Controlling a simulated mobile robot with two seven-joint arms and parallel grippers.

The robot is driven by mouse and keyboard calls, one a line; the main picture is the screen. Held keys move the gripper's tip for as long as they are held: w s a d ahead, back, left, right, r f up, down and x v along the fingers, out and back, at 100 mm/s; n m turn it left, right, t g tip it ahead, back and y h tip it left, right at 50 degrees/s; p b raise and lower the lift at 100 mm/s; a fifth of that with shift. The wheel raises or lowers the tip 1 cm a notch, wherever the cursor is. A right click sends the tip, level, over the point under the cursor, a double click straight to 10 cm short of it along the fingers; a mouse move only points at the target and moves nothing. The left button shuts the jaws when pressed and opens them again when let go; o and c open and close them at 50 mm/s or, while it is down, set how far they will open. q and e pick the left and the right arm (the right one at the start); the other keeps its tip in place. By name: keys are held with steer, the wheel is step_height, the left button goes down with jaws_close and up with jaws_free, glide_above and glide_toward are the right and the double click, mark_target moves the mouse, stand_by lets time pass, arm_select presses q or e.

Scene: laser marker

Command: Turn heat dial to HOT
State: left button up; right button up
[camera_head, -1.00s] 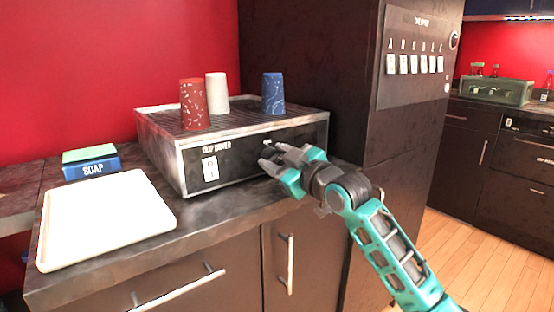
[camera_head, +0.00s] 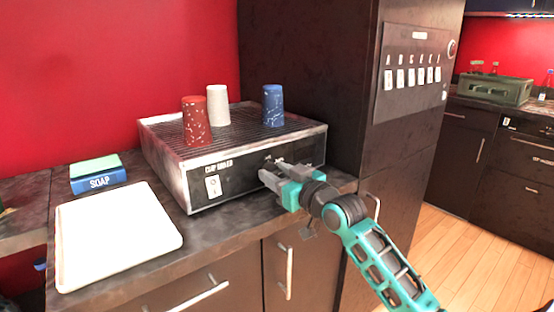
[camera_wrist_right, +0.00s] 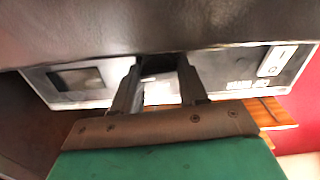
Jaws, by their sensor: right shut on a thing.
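The cup dryer (camera_head: 232,177) is a grey box with a ribbed top and a dark front panel. Its white switch (camera_head: 213,186) is at the left of that panel. My right gripper (camera_head: 267,178) is at the right half of the panel, where it covers the heat dial. In the right wrist view, the fingers (camera_wrist_right: 160,70) point at the panel with a small dark part between them. The gripper is shut on this part, which I take for the dial. The dial's pointer and the HOT mark cannot be read. My left gripper is not in view.
A red cup (camera_head: 196,122), a white cup (camera_head: 217,105) and a blue cup (camera_head: 272,106) stand upside down on the dryer. A dark cabinet (camera_head: 350,80) rises at the right.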

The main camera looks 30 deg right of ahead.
steer(key=shift+r+m+p, duration=0.25)
steer(key=shift+m+p, duration=0.25)
steer(key=shift+m, duration=0.1)
steer(key=shift+m+p, duration=0.4)
steer(key=shift+p, duration=0.1)
steer(key=shift+f+m+p, duration=0.15)
steer(key=shift+m+p, duration=0.95)
steer(key=shift+m, duration=0.1)
steer(key=shift+d+m+p, duration=0.1)
steer(key=shift+m+p, duration=0.55)
steer(key=shift+m, duration=0.25)
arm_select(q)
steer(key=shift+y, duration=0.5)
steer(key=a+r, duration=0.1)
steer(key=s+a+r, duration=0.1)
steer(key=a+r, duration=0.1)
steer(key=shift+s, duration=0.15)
arm_select(e)
steer(key=shift+f+m, duration=0.1)
steer(key=shift+m, duration=0.3)
arm_select(q)
steer(key=shift+p, duration=0.3)
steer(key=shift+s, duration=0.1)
arm_select(e)
steer(key=o, duration=1.1)
steer(key=shift+c, duration=0.2)
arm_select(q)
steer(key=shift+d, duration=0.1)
